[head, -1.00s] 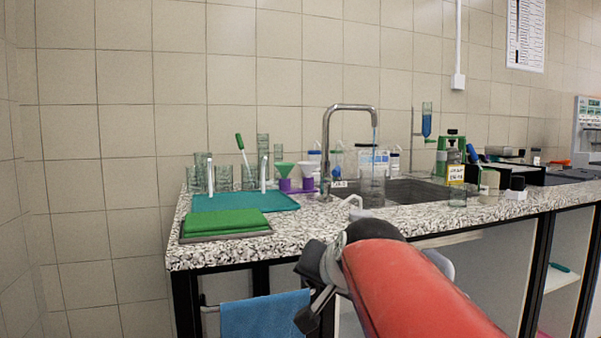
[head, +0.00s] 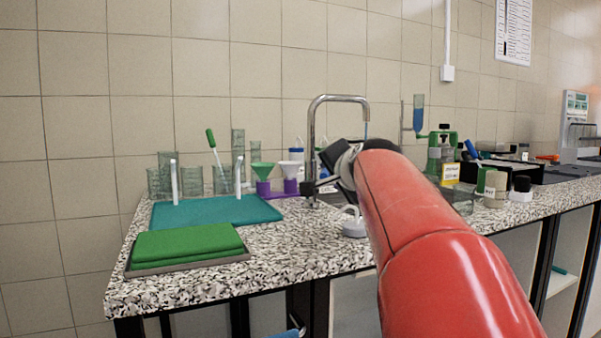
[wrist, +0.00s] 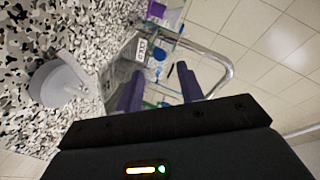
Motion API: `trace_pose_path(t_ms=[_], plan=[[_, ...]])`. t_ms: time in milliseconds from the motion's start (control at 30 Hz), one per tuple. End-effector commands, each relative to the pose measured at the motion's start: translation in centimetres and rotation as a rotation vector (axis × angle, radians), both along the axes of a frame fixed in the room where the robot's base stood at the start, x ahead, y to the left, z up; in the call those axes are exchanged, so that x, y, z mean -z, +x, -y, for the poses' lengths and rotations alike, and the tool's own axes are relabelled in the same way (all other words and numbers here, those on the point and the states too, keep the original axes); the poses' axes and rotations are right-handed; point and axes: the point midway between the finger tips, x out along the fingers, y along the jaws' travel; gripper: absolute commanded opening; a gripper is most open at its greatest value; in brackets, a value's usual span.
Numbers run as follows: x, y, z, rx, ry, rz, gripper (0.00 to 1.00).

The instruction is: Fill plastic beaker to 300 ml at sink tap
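The tap also shows in the wrist view (wrist: 229,75). The plastic beaker is hidden behind my red arm in the head view. In the wrist view, faint clear outlines lie beyond my fingers, but I cannot tell the beaker or its water level. My gripper (wrist: 161,72) has its two purple fingers apart, with no clear object between them. It points toward the tap area.
A white round item with a curved spout (head: 354,227) stands on the speckled counter (head: 290,240), near my arm. Green folded cloths (head: 187,244), a teal tray (head: 215,209), glassware and funnels (head: 263,171) stand left. A green device (head: 441,150) and bottles stand right.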

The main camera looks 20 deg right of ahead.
Motion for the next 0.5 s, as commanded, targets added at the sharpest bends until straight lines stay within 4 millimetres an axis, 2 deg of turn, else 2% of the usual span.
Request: trace_pose_path(t_ms=[167, 500], plan=[[0.0, 0.9, 0.2, 0.001, 0.003, 0.001, 0.38], [1.1, 5.9, 1.3, 0.0, 0.003, -0.001, 0.38]])
